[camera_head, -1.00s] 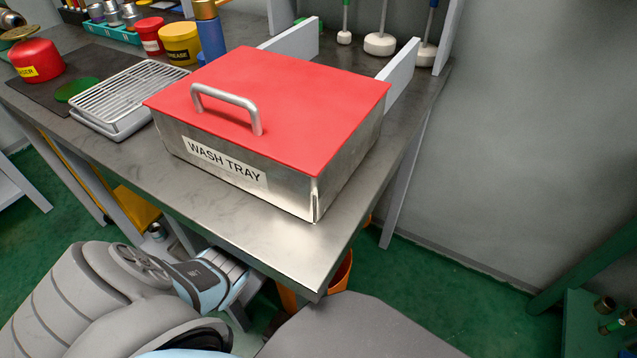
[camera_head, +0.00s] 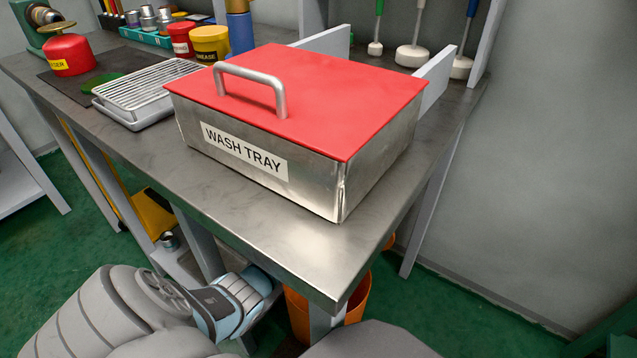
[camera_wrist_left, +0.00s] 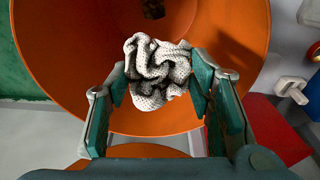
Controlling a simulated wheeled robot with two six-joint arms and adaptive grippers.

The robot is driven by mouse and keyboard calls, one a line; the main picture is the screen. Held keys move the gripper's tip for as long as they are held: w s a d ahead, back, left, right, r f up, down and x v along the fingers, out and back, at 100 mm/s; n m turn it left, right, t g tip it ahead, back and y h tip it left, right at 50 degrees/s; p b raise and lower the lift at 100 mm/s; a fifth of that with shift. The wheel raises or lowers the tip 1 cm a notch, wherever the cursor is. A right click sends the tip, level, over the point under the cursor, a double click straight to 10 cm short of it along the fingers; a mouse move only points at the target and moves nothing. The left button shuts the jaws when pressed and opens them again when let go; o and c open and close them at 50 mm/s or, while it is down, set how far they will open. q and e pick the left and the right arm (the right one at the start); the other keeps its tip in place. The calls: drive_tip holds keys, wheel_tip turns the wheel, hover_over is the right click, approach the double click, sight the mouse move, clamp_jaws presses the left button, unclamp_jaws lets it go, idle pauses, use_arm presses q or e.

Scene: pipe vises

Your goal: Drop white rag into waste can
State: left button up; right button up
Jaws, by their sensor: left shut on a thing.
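The white rag (camera_wrist_left: 158,72) is crumpled and dark-speckled in the left wrist view. My left gripper (camera_wrist_left: 160,82) is shut on it, with a finger on each side. Beyond the rag is the open mouth of the orange waste can (camera_wrist_left: 60,45), with a dark thing at its far inside. In the head view the orange can (camera_head: 358,297) shows partly under the bench's near corner, behind a leg. My left arm shows at the lower left there, but its fingers and the rag are hidden. My right gripper is not in view.
The metal bench (camera_head: 290,240) overhangs the can. On it stand a red-lidded wash tray (camera_head: 300,95), a wire rack tray (camera_head: 145,90), and red and yellow tubs. A yellow object (camera_head: 150,212) lies under the bench. Green floor is clear to the right.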

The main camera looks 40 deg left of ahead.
use_arm(q)
drive_tip(key=o, duration=0.7)
drive_tip(key=shift+o, duration=0.2)
wheel_tip(320, 180, up, 12)
drive_tip(key=s, duration=0.1)
drive_tip(key=shift+s+d, duration=0.2)
drive_tip(key=shift+s, duration=0.2)
